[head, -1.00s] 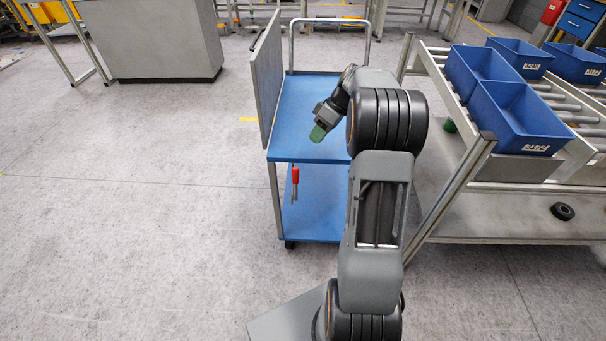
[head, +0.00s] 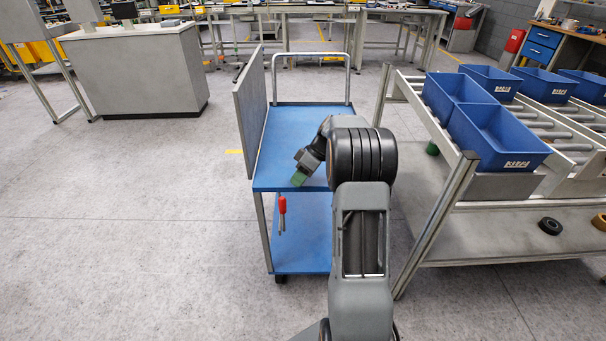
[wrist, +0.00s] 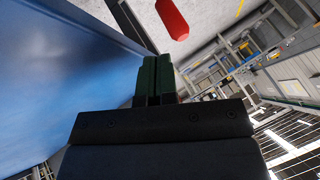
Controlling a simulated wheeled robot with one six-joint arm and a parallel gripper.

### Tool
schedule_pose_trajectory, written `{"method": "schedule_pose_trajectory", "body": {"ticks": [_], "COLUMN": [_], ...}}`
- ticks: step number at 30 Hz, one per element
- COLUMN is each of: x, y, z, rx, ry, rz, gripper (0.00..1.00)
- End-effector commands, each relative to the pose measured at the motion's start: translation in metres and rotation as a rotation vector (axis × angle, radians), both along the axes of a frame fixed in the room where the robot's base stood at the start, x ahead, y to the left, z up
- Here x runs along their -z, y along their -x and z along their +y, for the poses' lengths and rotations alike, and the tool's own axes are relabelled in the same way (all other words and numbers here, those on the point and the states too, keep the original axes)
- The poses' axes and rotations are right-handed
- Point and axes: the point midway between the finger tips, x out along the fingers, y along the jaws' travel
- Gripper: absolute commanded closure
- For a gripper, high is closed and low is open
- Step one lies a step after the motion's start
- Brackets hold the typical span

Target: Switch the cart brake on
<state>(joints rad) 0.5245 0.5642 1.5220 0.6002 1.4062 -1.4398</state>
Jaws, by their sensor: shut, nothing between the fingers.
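The cart (head: 295,127) is blue with two shelves and a grey side panel; it stands in front of me. Its brake lever has a red handle (head: 282,205) and hangs below the left front corner of the top shelf. The red handle also shows at the top of the wrist view (wrist: 173,18), beyond my fingertips. My gripper (head: 299,179) has green fingers and is above the front edge of the top shelf, up and right of the red handle. In the wrist view my fingers (wrist: 157,80) are shut and empty, apart from the handle.
A roller rack (head: 437,222) with several blue bins (head: 495,137) stands close on the right. The cart's upright grey panel (head: 250,110) bounds its left side. The floor left of the cart is clear. A grey cabinet (head: 140,75) stands farther back left.

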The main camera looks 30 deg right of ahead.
Motion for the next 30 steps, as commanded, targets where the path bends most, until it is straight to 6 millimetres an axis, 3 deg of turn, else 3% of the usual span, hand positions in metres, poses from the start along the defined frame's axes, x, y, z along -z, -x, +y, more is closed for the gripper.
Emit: {"method": "schedule_pose_trajectory", "body": {"ticks": [10, 30], "x": [0.034, 0.040], "y": [-0.002, -0.001], "z": [0.026, 0.030], "rx": [-0.001, 0.004], "ry": [-0.001, 0.007], "rz": [0.000, -0.014], "gripper": [1.00, 1.00]}}
